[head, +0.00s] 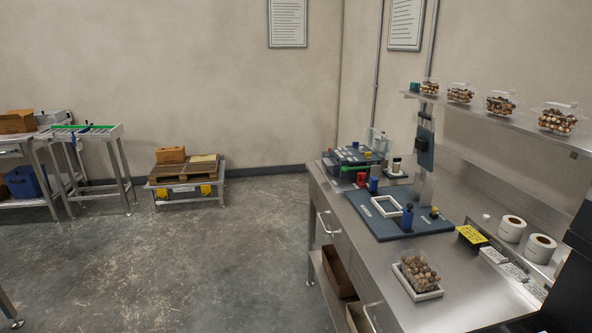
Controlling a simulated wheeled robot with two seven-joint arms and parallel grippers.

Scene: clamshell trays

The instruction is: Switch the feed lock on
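No part is readable as the feed lock from here; its label and state cannot be told. A dark blue station plate (391,232) lies on the steel bench at right. It carries a white square frame (383,206), a blue upright block (407,217) with a dark top, and a small yellow-and-dark knob (434,212). Behind it are a red upright part (361,179) and a blue one (374,185). Neither of my grippers is in view.
The steel bench (345,209) holds a nut-filled clamshell on a white tray (429,295), a yellow label block (472,236) and two white rolls (512,229). Filled clamshells stand on the shelf (482,108). A pallet stand (187,204) and roller conveyor (86,131) stand left. The floor between is clear.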

